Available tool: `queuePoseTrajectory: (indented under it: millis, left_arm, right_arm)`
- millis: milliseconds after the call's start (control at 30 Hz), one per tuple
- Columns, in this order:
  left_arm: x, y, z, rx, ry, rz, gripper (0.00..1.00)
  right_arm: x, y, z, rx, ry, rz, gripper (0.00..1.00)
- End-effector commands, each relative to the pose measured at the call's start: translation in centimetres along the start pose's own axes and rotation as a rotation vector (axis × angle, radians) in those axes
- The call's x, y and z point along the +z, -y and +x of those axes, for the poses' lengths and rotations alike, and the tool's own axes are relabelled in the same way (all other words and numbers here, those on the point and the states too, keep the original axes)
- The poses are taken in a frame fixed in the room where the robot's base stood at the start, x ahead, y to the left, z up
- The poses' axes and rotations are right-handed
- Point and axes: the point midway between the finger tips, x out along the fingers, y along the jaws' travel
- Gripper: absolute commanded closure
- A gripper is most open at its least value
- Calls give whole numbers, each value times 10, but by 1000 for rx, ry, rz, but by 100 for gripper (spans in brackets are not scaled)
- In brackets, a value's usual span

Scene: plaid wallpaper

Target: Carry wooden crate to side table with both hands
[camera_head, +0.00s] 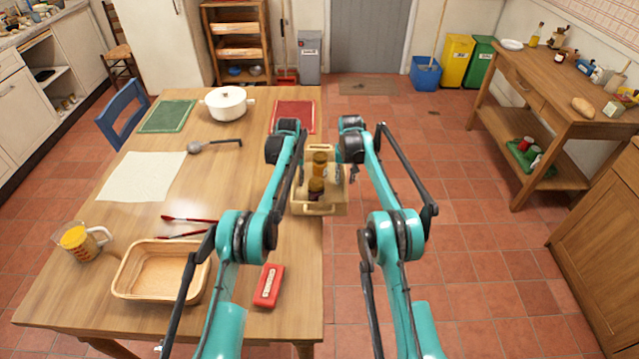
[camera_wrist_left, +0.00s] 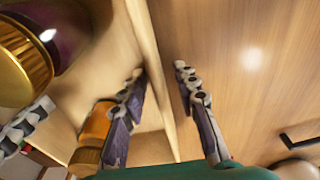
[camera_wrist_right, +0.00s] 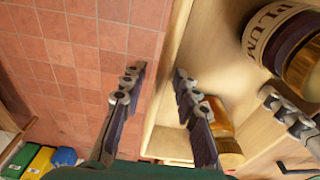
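The wooden crate (camera_head: 318,208) holds jars, including an orange one (camera_head: 320,163) and a dark one (camera_head: 316,188). It sits at the right edge of the dining table (camera_head: 240,215), with its right part out over the floor. My left gripper (camera_wrist_left: 160,82) is open, its fingers either side of the crate's left wall (camera_wrist_left: 148,45). My right gripper (camera_wrist_right: 158,82) is open, its fingers either side of the right wall (camera_wrist_right: 166,85). Gaps show between fingers and walls. The side table (camera_head: 540,72) stands at the far right. My arms partly hide the crate in the head view.
Bins (camera_head: 458,60) stand at the back. Tiled floor (camera_head: 450,150) is clear between the tables.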

Motion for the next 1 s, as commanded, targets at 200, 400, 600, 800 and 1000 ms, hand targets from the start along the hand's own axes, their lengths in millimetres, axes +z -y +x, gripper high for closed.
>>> queuePoseTrajectory:
  millis: [200,400,600,800,1000]
  left_arm:
    - [0,0,0,0,0,0,100]
    - [0,0,0,0,0,0,100]
    - [0,0,-1,0,0,0,100]
    - [-1,0,-6,0,0,0,100]
    - [-3,0,-21,0,0,0,100]
  right_arm:
    - [0,0,0,0,0,0,100]
    - [0,0,0,0,0,0,100]
    - [0,0,-1,0,0,0,100]
    - [-1,0,-6,0,0,0,100]
    - [-2,0,-21,0,0,0,100]
